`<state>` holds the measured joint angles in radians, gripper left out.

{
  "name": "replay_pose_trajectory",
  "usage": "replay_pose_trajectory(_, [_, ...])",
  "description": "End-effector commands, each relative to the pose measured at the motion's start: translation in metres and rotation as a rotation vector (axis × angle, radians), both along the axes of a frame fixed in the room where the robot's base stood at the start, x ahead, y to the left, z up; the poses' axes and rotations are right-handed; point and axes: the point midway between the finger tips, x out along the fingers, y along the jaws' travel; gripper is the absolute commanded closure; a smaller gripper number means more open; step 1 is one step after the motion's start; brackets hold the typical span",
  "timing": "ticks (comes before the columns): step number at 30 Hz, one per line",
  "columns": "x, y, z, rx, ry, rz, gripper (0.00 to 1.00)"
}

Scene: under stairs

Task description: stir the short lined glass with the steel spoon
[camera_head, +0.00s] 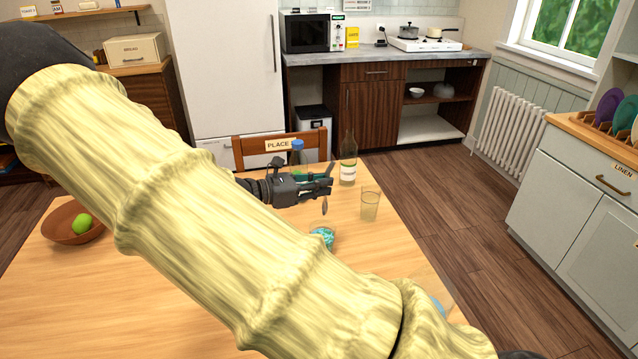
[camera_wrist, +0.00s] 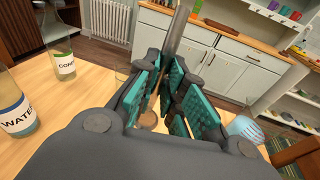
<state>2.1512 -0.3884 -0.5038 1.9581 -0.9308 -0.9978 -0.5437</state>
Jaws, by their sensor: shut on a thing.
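My gripper (camera_head: 328,185) is shut on the steel spoon (camera_head: 325,206), above the table. The spoon hangs bowl down in the head view. In the wrist view its grey handle (camera_wrist: 178,32) rises between the teal finger pads and its bowl (camera_wrist: 148,118) shows below them. A clear glass (camera_head: 370,204) with pale liquid stands upright on the table, right of the spoon and apart from it; lines on it are too small to make out. In the wrist view a glass rim (camera_wrist: 122,74) shows partly behind a finger.
A green bottle (camera_head: 348,168) and a blue-capped bottle (camera_head: 298,158) stand behind the gripper. A teal-patterned item (camera_head: 321,237) sits nearer, partly hidden by my arm. A brown bowl (camera_head: 62,226) with green fruit is at left. A chair (camera_head: 250,148) stands at the table's far edge.

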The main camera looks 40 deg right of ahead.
Motion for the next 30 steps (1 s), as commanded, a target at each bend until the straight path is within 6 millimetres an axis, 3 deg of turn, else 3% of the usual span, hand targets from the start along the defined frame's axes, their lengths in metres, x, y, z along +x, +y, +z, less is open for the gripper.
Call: replay_pose_trajectory(30, [0.005,0.008,-0.055,0.000,0.001,0.002,1.00])
